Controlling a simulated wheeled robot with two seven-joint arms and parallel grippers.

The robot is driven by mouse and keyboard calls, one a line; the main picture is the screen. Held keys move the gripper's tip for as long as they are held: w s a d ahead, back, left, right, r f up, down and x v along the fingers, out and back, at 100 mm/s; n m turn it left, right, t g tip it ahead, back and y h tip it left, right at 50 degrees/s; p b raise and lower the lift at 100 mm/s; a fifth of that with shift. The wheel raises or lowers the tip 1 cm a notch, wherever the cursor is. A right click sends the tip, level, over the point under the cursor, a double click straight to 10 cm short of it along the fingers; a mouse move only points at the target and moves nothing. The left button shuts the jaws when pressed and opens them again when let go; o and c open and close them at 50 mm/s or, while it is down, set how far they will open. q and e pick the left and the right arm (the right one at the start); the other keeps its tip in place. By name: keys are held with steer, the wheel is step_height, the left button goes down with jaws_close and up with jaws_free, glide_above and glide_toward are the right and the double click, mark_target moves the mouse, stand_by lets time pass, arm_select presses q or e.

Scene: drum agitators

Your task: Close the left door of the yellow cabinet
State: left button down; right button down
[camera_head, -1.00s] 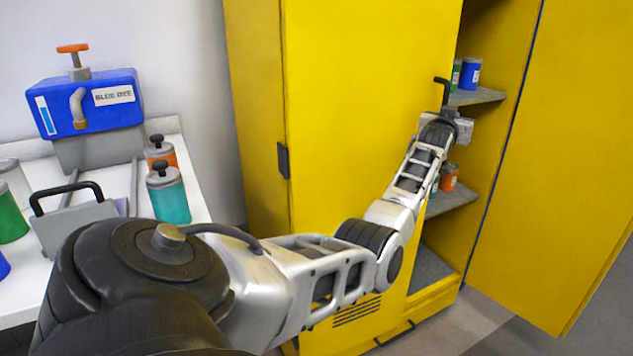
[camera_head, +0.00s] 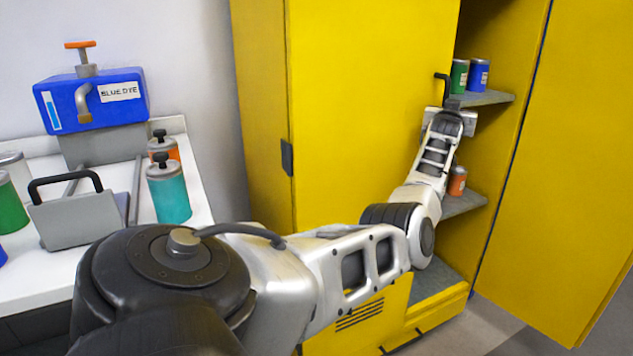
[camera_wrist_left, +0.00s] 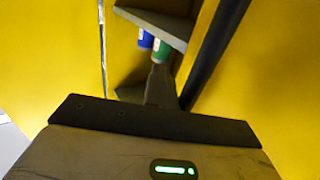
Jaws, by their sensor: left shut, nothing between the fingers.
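The yellow cabinet's left door (camera_head: 365,110) is the large panel at the centre of the head view, with a dark hinge at its left. How far it stands open is hard to tell. Its black handle (camera_head: 443,88) is at the free right edge; a dark bar, likely this handle, crosses the left wrist view (camera_wrist_left: 212,52). My left gripper (camera_head: 447,116) is at that edge, just below the handle. Its dark fingers (camera_wrist_left: 161,84) look shut and empty in the wrist view. Contact with the door cannot be told. My right gripper is not in view.
The right door (camera_head: 570,170) stands wide open. Shelves inside hold a green can (camera_head: 459,76), a blue can (camera_head: 479,75) and an orange can (camera_head: 457,181). A white bench (camera_head: 40,285) with a blue dye tank (camera_head: 92,103) and several containers is at the left.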

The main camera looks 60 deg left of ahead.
arm_select(q)
steer(key=shift+s+a+r+y, duration=0.15)
steer(key=shift+s+a+r, duration=0.1)
steer(key=shift+a, duration=0.2)
steer(key=shift+s+a+r+y, duration=0.15)
steer(key=shift+s+a, duration=0.1)
steer(key=shift+a, duration=0.2)
steer(key=d, duration=1.5)
steer(key=shift+w+d+f, duration=0.35)
steer(key=shift+w+f, duration=0.05)
steer(key=shift+w, duration=0.05)
